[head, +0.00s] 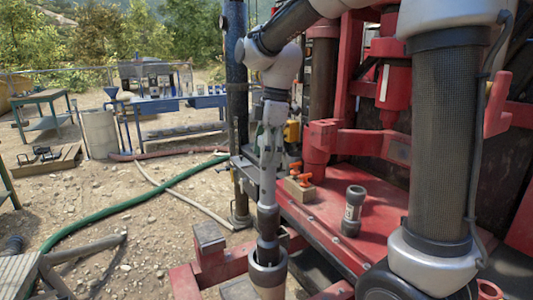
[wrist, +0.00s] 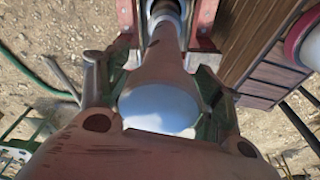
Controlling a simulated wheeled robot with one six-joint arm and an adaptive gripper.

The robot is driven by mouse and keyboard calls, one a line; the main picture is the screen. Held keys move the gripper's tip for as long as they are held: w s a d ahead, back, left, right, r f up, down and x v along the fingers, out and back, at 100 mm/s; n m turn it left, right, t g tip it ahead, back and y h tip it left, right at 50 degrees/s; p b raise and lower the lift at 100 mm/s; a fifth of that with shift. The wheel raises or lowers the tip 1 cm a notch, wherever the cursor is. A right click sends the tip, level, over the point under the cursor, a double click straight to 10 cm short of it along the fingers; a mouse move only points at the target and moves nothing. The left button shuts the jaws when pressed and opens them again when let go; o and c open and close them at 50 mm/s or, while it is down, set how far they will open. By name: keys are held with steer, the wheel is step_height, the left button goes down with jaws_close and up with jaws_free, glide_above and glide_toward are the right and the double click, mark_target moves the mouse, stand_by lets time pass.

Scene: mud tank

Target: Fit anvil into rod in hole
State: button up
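My gripper (head: 267,196) reaches down from above in the head view and appears shut on the anvil's upper end. The gripper's fingers (wrist: 158,95) flank it on both sides in the wrist view.
A red rig deck (head: 330,222) lies right of the rod, carrying a dark short cylinder (head: 352,212) and a block with orange parts (head: 299,186). A dark vertical post (head: 237,120) stands close behind left. A green hose (head: 130,203) crosses open ground at left.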

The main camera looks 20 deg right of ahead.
stand_by(0.3)
steer(key=r, duration=0.4)
steer(key=d+r, duration=0.1)
steer(key=r, duration=0.7)
steer(key=shift+s+d, duration=0.1)
steer(key=shift+d, duration=0.3)
steer(key=shift+f, duration=0.1)
steer(key=s+d+f+m+t, duration=0.1)
steer(key=s+d+f+m, duration=0.2)
steer(key=s, duration=0.4)
steer(key=s+d+f+m+t+h, duration=0.1)
steer(key=s+d+f+m, duration=0.3)
steer(key=s+d+m, duration=0.2)
steer(key=s+d+f+m+t, duration=0.2)
steer(key=s+d+f+m, duration=0.2)
steer(key=s+m, duration=0.4)
steer(key=shift+s+d+f+h, duration=0.25)
steer(key=shift+s+d+h, duration=0.05)
steer(key=shift+s+h, duration=0.15)
